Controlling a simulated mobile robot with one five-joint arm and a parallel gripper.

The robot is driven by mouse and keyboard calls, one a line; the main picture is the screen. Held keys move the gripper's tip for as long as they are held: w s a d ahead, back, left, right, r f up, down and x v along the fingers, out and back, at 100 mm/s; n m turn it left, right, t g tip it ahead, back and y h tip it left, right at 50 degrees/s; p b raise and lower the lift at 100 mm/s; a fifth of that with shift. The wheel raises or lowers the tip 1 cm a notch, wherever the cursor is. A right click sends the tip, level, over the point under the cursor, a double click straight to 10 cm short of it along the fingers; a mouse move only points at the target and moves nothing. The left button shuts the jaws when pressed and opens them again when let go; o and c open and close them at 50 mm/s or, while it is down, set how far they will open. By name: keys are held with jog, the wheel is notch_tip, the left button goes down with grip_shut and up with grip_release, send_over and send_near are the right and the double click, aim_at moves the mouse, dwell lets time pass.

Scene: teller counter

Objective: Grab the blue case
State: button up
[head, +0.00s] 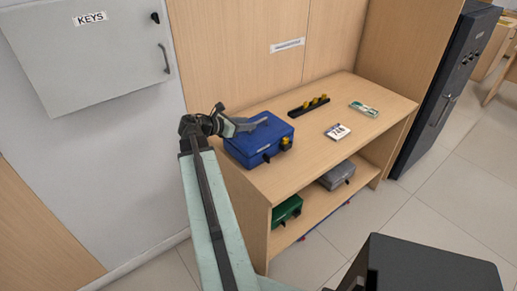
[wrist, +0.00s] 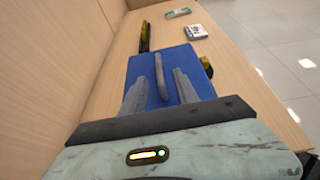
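The blue case (head: 252,146) lies flat on the top of the wooden counter, at its left end. It has a label and dark latches on its front, and a grey handle on top. In the wrist view the blue case (wrist: 199,86) fills the middle, and its handle (wrist: 161,80) stands between my fingers. My gripper (head: 246,126) is over the top of the case, coming from the left. In the wrist view my gripper (wrist: 160,78) is open, with a gap on each side of the handle. Whether the fingers touch the lid, I cannot tell.
A black holder with yellow-topped pieces (head: 308,106) stands behind the case on the counter (head: 355,88). A white card box (head: 337,132) and a green-white pack (head: 364,109) lie to the right. The shelf below holds a green case (head: 286,210) and a grey case (head: 337,175).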

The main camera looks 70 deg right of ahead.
aim_at(259, 122)
jog(key=b+x, duration=0.2)
jog(key=x, duration=0.5)
jog(key=shift+d, duration=0.15)
jog(key=shift+r, duration=0.15)
grip_shut()
dwell(1.0)
